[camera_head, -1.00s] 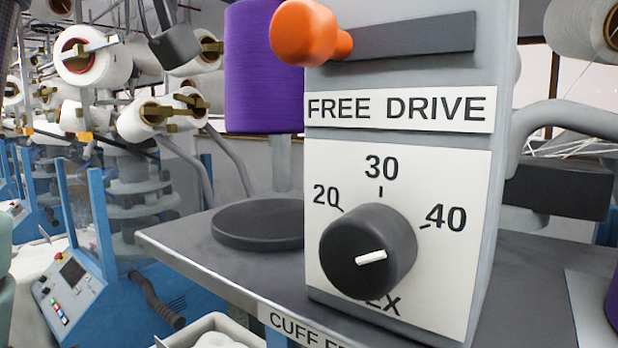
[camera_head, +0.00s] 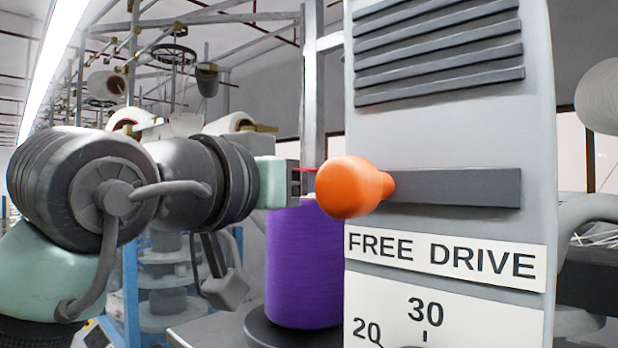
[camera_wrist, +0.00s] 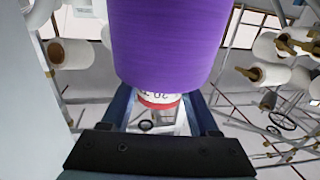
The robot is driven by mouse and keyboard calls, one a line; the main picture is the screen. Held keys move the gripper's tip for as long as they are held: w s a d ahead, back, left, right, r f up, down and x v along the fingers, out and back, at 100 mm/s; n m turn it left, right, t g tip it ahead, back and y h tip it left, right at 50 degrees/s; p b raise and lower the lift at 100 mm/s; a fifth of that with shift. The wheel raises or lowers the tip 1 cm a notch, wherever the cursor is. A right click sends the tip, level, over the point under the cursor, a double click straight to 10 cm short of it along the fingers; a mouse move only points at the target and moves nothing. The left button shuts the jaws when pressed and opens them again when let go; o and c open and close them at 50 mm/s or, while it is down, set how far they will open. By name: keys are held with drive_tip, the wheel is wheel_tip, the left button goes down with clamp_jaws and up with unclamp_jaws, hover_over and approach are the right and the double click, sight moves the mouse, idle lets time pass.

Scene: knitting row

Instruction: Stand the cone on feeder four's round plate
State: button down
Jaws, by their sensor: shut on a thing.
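The purple cone (camera_head: 305,265) is upright over the black round plate (camera_head: 256,326), partly hidden by the grey FREE DRIVE housing. Its lower edge appears at the plate's surface; whether it touches or hangs just above, I cannot tell. My gripper (camera_wrist: 158,101) is shut on the narrow tube end of the cone (camera_wrist: 168,40), which is pale with a red band. In the head view my gripper (camera_head: 294,184) comes in from the left at the cone's top; its fingertips are hidden behind the orange knob.
The grey housing (camera_head: 450,130) stands close at the right, with its orange knob (camera_head: 349,187) sticking out beside my gripper. A dial label shows below. White yarn cones (camera_head: 230,123) and metal framing fill the background.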

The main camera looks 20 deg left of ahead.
drive_tip(key=shift+f, duration=0.1)
drive_tip(key=shift+f, duration=0.2)
drive_tip(key=shift+c, duration=0.7)
unclamp_jaws()
drive_tip(key=shift+r, duration=0.2)
